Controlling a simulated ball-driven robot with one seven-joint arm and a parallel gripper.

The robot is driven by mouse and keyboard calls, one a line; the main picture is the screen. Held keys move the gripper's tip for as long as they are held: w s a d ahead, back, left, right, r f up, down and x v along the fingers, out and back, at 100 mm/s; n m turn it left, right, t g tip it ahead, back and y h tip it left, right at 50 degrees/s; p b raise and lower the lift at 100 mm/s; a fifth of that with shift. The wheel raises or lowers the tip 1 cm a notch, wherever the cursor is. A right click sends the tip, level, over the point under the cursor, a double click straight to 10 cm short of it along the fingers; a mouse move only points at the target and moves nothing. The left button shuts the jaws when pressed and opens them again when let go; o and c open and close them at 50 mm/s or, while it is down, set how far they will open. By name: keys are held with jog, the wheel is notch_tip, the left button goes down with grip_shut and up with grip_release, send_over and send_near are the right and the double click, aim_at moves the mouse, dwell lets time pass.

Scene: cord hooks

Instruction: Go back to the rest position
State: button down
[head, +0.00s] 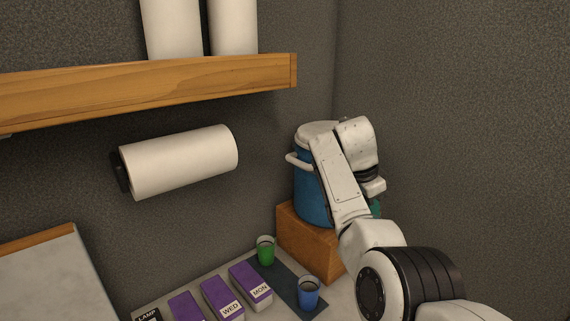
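My white arm reaches up from the lower right in the head view and bends in front of the blue pot. The end of my arm, with my gripper (374,188), is folded down at the pot's right side. Its fingers are not clearly visible, so I cannot tell whether it is open or shut or holds anything. A small teal patch (376,207) shows just below it; what it belongs to is unclear.
The blue pot (312,190) with a white lid stands on a wooden block (305,240), partly behind my arm. Green (265,252) and blue (308,293) cups and purple labelled boxes (250,283) stand below. A paper roll (180,162) hangs under a wooden shelf (150,84). The right wall is bare.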

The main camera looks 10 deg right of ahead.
jog(key=s+f+n+t, duration=0.1)
jog(key=s+f+n, duration=0.3)
jog(key=f, duration=0.8)
jog(key=s+f+n, duration=0.2)
jog(key=s+f, duration=0.1)
jog(key=s, duration=0.2)
jog(key=s+a+f+n+t+y, duration=0.1)
jog(key=s+f+n, duration=0.1)
jog(key=s, duration=0.3)
jog(key=s+f+n+t, duration=0.1)
jog(key=s+f, duration=0.4)
jog(key=shift+a+f+n, duration=0.1)
jog(key=shift+a+n, duration=0.2)
jog(key=shift+n, duration=0.1)
jog(key=s+a+r+n+t+y, duration=0.1)
jog(key=s+a+n+y, duration=0.2)
jog(key=s, duration=0.6)
jog(key=s+a+n+t, duration=0.1)
jog(key=s+a+n, duration=0.3)
jog(key=s, duration=0.6)
jog(key=s+d+f+g+b, duration=0.1)
jog(key=s+f+g+b, duration=0.3)
jog(key=s+f, duration=0.6)
jog(key=shift+d+f+b, duration=0.35)
jog(key=shift+f+b, duration=0.25)
jog(key=shift+b, duration=0.15)
jog(key=c, duration=1.9)
grip_release()
